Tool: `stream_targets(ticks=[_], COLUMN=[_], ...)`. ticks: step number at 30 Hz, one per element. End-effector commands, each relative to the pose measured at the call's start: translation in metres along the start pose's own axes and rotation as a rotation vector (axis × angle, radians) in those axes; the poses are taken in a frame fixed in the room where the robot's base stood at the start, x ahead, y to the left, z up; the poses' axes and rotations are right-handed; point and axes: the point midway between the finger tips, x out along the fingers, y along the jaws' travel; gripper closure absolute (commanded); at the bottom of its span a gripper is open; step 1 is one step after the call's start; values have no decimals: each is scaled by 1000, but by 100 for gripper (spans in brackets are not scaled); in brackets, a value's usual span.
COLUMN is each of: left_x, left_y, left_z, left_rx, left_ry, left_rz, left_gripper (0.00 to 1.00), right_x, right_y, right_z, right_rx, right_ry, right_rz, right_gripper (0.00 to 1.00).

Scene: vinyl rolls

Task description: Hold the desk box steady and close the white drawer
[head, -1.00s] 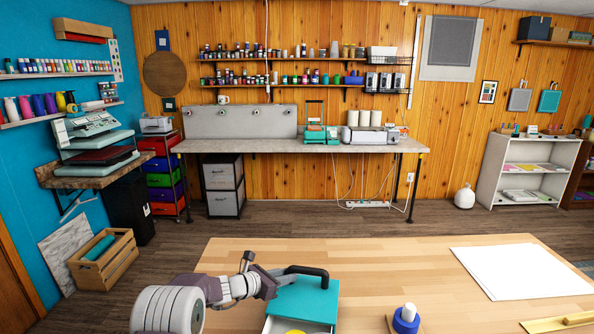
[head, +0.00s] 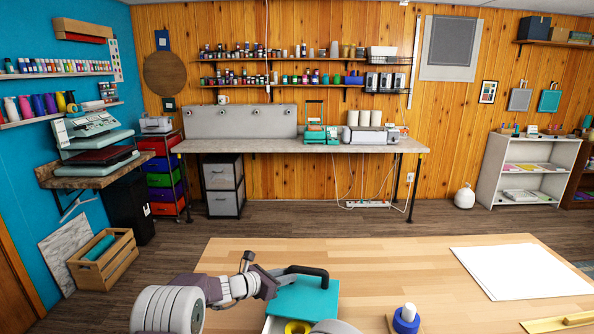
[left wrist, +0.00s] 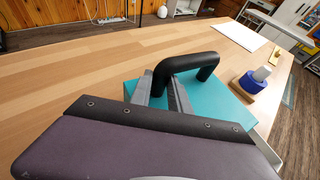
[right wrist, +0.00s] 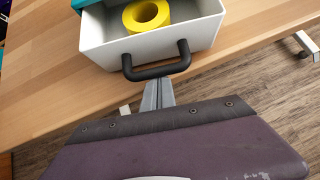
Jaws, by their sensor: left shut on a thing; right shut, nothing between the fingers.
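The desk box (head: 310,297) is teal and stands at the near edge of the wooden table; it also shows in the left wrist view (left wrist: 218,97). My left gripper (head: 274,283) is shut on the black handle (left wrist: 200,65) on its top. The white drawer (right wrist: 110,52) sticks out of the box's front, open, with a yellow roll (right wrist: 146,15) inside. The drawer has a black bar handle (right wrist: 156,70). My right gripper (right wrist: 157,84) is shut and empty, its fingertips close to that handle; I cannot tell whether they touch.
A blue roll (head: 405,322) with a white core stands right of the box. White sheets (head: 520,272) lie on the table's right side, with a yellow strip (head: 560,322) nearer the front. The table (head: 390,270) behind the box is clear.

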Motion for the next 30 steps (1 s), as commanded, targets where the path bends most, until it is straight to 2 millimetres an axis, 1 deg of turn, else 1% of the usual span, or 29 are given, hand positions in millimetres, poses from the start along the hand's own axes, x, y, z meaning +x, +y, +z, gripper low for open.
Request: stream_targets(ticks=[1,30], left_x=[1,1], left_y=[-1,-2], left_z=[-5,-6], left_rx=[-2,-2], left_ry=[10,11], left_rz=[-3,-3], left_gripper=[100,100], right_x=[1,25], right_y=[0,0], right_z=[4,29], right_rx=[2,2], right_ry=[-6,-7], right_rz=[1,1], right_gripper=[100,100])
